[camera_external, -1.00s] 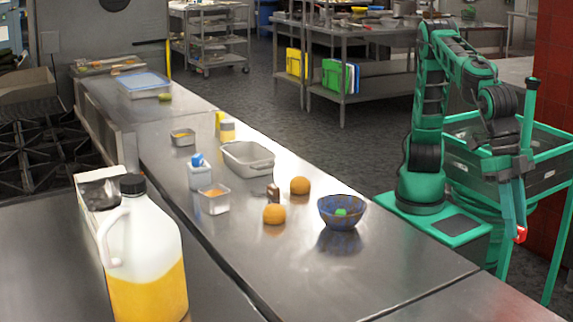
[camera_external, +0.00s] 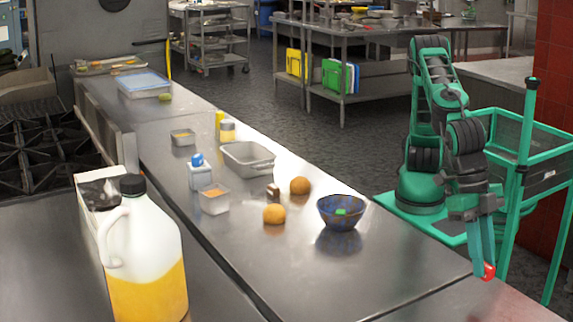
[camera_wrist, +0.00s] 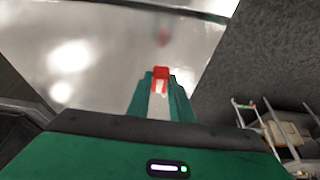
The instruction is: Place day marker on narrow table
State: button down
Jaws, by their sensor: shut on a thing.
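My gripper (camera_external: 484,262) is shut on a small red thing (camera_external: 489,271), which I take to be the day marker. In the wrist view my gripper (camera_wrist: 160,88) has its two green fingers on either side of the red and white marker (camera_wrist: 160,72), whose red end sticks out between the tips. The long steel table (camera_external: 400,265), perhaps the narrow table, runs along the middle of the outside view. Its shiny top (camera_wrist: 110,50) also fills much of the wrist view beneath the marker. The marker seems to be above the table's near right end; I cannot tell how high.
A blue bowl (camera_external: 341,212) stands on the table close to its right edge. Two orange round things (camera_external: 274,214) and several small containers stand further left. A big jug (camera_external: 145,255) is at the front left. The table's near right part is clear.

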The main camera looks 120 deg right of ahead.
jog(key=shift+w+d+f, duration=0.2)
jog(key=shift+w+f, duration=0.15)
jog(key=shift+w, duration=0.2)
jog(key=shift+w+d+f, duration=0.2)
jog(key=shift+w+f, duration=0.15)
jog(key=shift+w, duration=0.15)
jog(key=shift+f, duration=1.95)
jog(key=c, duration=1.6)
grip_release()
jog(key=shift+f, duration=0.15)
jog(key=v, duration=1.2)
